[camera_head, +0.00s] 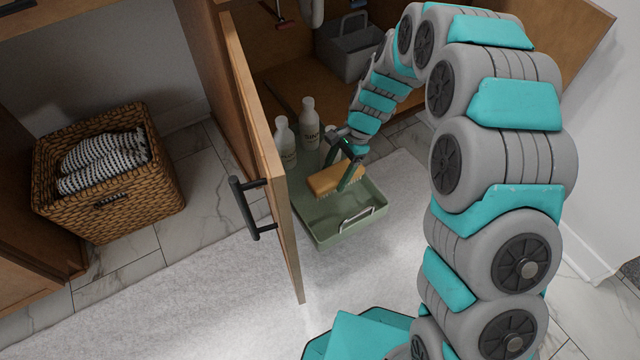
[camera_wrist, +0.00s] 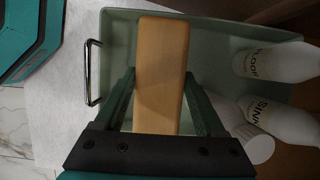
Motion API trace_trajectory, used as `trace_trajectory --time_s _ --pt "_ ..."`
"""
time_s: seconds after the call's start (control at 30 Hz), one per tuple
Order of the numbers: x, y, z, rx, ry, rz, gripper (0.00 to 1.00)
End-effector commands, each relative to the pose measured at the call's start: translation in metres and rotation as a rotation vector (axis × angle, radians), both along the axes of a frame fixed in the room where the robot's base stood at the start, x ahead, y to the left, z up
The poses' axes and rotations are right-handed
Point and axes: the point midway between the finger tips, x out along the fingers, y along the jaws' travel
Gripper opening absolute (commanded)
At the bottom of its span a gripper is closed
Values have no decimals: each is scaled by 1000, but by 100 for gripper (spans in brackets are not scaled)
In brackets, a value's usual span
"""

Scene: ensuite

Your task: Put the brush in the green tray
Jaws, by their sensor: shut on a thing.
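The brush (camera_head: 336,178) has a tan wooden back and pale bristles below. My gripper (camera_head: 345,172) is shut on it, with one finger on each side. In the wrist view the brush (camera_wrist: 161,72) lies between the fingers of my gripper (camera_wrist: 160,100). The green tray (camera_head: 330,237) stands on the floor, partly behind the cabinet door, with a metal handle at its near end. It also shows in the wrist view (camera_wrist: 118,50), below the brush. The brush is over the tray; I cannot tell whether its bristles touch the tray floor.
White bottles (camera_head: 309,125) stand in the tray's far part, close to my gripper. The open cabinet door (camera_head: 262,150) rises along the tray's left side. A grey caddy (camera_head: 350,50) sits in the cabinet. A wicker basket (camera_head: 110,200) with towels stands at left. A pale rug (camera_head: 190,300) lies in front.

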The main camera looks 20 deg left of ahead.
Motion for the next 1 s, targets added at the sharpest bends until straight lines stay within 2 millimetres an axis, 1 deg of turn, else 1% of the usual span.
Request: trace_trajectory --time_s 0.17,0.3,0.53,0.7,0.77,1.0 --pt "-2 0 -26 -3 4 0 9" --pt "-2 0 -51 -2 5 2 9" --pt "-1 0 -73 -1 2 -1 9" --pt "-2 0 -96 -1 3 1 9" --pt "-1 0 -99 -2 2 2 9" --pt "-1 0 -98 -2 0 2 9"
